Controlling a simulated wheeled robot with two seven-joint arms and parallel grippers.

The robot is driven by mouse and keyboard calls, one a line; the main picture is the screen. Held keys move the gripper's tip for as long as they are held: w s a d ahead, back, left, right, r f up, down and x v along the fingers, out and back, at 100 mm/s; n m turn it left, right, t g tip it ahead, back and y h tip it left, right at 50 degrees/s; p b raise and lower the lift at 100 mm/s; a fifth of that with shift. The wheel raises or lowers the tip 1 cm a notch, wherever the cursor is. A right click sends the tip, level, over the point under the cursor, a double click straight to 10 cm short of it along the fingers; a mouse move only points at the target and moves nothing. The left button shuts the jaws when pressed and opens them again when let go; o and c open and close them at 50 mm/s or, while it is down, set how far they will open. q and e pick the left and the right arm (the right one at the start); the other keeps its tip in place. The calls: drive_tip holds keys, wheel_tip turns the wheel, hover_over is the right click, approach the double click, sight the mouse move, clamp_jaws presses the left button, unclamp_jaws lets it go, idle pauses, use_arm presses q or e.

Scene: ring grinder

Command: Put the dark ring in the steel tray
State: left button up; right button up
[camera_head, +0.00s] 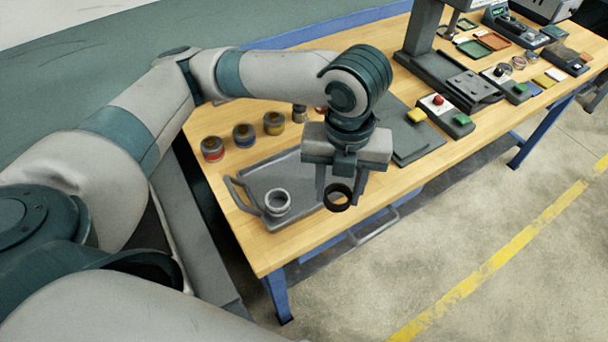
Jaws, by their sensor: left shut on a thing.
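The dark ring (338,198) is held at the fingertips of my left gripper (338,190), which points down and is shut on it. The steel tray (262,181) is a grey, shallow tray with raised handles, lying on the workbench near its front left corner. In the picture the ring shows over the right end of the tray; its height above the tray is hard to tell. A light grey ring (278,202) lies in the left part of the tray. My gripper and wrist hide the tray's back right part. My right gripper is not in view.
Several small jars with coloured bands (244,133) stand behind the tray on the workbench (250,251). A dark grey mat (415,141), a button box (446,115) and a grey press stand (450,80) are to the right. The bench's front left corner is clear.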

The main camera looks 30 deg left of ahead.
use_arm(q)
drive_tip(key=p, duration=0.3)
hover_over(309, 188)
wheel_tip(309, 188, down, 7)
drive_tip(key=shift+f, duration=0.1)
wheel_tip(309, 188, down, 3)
drive_tip(key=shift+f+p, duration=0.2)
drive_tip(key=shift+p, duration=0.25)
drive_tip(key=shift+f, duration=0.25)
drive_tip(key=o, duration=1.1)
drive_tip(key=shift+f, duration=0.1)
drive_tip(key=shift+o, duration=0.2)
